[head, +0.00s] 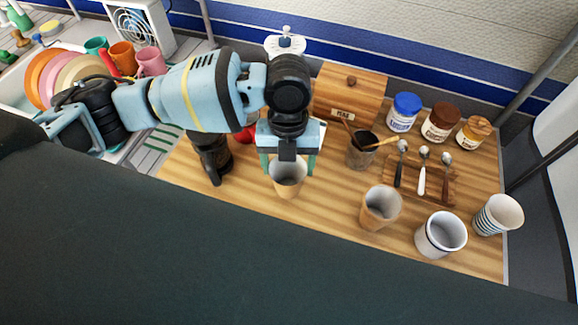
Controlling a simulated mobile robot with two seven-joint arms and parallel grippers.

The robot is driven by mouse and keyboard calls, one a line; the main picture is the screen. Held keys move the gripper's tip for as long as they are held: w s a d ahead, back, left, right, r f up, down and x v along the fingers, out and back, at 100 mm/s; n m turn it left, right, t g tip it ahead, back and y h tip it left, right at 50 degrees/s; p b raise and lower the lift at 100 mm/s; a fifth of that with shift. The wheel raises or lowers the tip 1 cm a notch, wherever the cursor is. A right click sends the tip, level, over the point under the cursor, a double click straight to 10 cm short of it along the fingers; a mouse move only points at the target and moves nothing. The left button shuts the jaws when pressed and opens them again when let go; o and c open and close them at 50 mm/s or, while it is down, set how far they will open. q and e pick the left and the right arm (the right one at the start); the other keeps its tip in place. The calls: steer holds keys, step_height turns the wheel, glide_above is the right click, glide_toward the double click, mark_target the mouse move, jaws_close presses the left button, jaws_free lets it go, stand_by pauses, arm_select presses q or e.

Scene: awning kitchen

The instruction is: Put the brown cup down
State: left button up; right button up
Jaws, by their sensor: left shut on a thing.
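The brown cup (288,184) is light brown and upright, with its open rim up, over the wooden counter left of centre. My left gripper (288,163) points down from above, with one green finger on each side of the cup, shut on it. The gripper's body hides the back of the rim. I cannot tell whether the cup's base touches the counter (320,225). A second light brown cup (381,208) stands apart to the right. My right gripper is not in view.
A white mug (440,235) and a striped cup (497,215) stand at right. A holder with stirrers (361,152), a spoon tray (433,192), lidded jars (404,112) and a wooden box (348,96) stand behind. A dark object (212,156) stands left. Bare counter lies between the two brown cups.

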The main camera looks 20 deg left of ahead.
mark_target(288, 170)
arm_select(q)
steer(key=shift+w, duration=0.35)
steer(key=shift+w+a+f, duration=0.1)
steer(key=shift+f, duration=1.65)
steer(key=shift+f, duration=0.15)
steer(key=o, duration=1.2)
steer(key=shift+c, duration=0.2)
step_height(288, 170, up, 12)
steer(key=w, duration=0.1)
steer(key=shift+w+a, duration=0.2)
